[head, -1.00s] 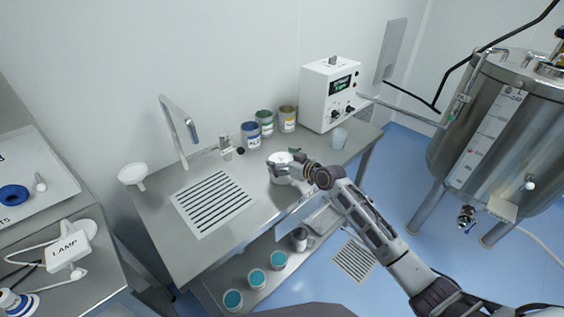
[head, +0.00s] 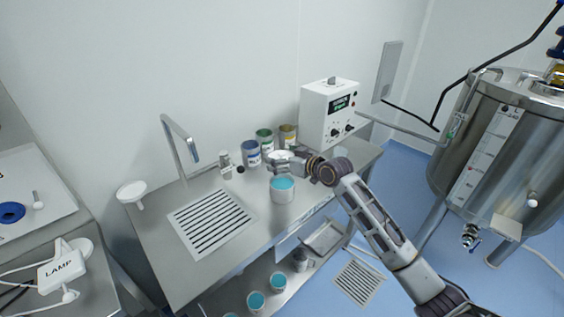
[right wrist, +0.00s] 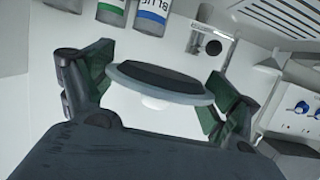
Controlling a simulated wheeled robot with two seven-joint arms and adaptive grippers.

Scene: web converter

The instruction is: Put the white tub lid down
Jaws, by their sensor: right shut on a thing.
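The white tub (head: 283,194) stands on the steel bench with its top open and teal contents showing. My right gripper (head: 290,163) is just behind and above it, shut on the white tub lid (head: 281,156). In the right wrist view the lid (right wrist: 160,86) is a round disc with a pale rim and a dark-looking middle. It sits between the two fingers of the gripper (right wrist: 158,88). The lid is apart from the tub's rim. My left gripper is not in view.
Blue, green and yellow-labelled cans (head: 264,142) stand behind the lid, near the wall. A white box with a display (head: 328,115) stands to the right. A slotted drain plate (head: 211,219) and tap (head: 181,145) are to the left. Bare bench (head: 165,262) lies in front of the plate.

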